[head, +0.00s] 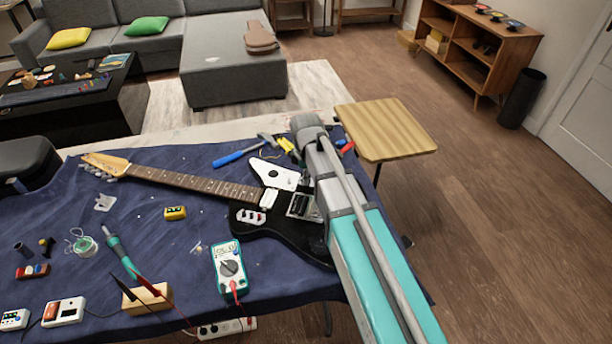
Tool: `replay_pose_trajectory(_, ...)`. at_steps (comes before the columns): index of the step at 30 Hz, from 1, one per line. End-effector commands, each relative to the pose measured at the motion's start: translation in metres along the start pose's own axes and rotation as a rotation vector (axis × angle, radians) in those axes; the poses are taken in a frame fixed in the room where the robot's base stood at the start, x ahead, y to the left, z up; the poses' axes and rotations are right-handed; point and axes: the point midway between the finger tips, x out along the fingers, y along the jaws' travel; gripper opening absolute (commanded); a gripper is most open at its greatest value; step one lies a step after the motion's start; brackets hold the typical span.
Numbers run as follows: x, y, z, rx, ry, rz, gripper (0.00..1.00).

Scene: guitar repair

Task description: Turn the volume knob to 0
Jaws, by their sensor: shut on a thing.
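A black electric guitar (262,225) with a white pickguard lies on the blue cloth, its neck pointing to the upper left. My arm reaches over the right part of the guitar body and hides much of it.
A multimeter (230,268) stands close below the guitar. A blue screwdriver (238,154) and other tools lie above it. A soldering iron (122,254), a wooden block (148,298) and a yellow box (175,213) lie left. A wooden stool (386,130) stands beyond the table's right edge.

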Motion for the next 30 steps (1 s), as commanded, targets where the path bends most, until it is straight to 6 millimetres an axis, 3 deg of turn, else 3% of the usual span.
replay_pose_trajectory(12, 0.0002, -0.0004, 0.0003, -0.261, 0.000, -0.001, 0.00)
replay_pose_trajectory(29, 0.0002, -0.0004, 0.0004, -0.303, -0.001, -0.001, 0.00)
replay_pose_trajectory(30, 0.0002, -0.0004, 0.0004, -0.303, -0.001, -0.001, 0.36)
